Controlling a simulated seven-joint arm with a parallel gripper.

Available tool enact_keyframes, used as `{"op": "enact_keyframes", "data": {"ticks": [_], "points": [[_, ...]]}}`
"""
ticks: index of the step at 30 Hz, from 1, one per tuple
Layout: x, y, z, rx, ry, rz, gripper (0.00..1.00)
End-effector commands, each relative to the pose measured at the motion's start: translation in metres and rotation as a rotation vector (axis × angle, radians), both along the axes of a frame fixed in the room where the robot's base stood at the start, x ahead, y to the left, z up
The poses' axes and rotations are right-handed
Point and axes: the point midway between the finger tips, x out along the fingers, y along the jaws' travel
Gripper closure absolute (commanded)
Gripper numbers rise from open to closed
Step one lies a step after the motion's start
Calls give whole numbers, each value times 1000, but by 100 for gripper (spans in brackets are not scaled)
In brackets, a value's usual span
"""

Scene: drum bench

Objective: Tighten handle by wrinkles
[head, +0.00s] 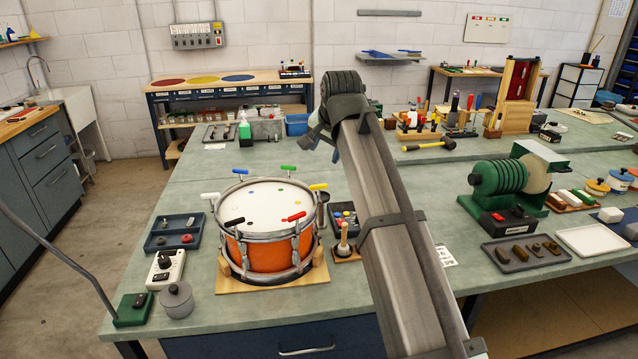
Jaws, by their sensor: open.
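An orange drum (268,252) with a white head (265,203) stands on a wooden board at the bench's front left. Coloured handles ring its rim: white (210,196), blue (239,171), green (288,168), yellow (318,187), red (293,217) and black (235,222). Small coloured dots lie on the head near the edge. Wrinkles are too fine to make out. My gripper (321,146) is partly hidden behind my arm, above and behind the drum's right side. It appears open and empty, apart from the handles.
A blue-grey tray (155,240), a white control box (180,262) and a grey pot (176,304) stand left of the drum. A small tool on a wooden base (346,256) stands close to its right. Green machinery (497,190) is further right. Bench behind the drum is mostly clear.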

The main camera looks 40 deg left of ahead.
Motion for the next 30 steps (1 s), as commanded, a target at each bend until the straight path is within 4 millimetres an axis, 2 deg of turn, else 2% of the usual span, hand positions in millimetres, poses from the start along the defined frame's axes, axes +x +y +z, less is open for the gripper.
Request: {"op": "enact_keyframes", "data": {"ticks": [1,8,18,25,30], "points": [[6,6,5,-25,-4,33,40],[9,13,8,-161,-38,247,19],[-1,3,1,-344,-112,622,19],[0,4,-4,-368,-139,689,19],[4,10,-23,-369,-137,689,19]]}}
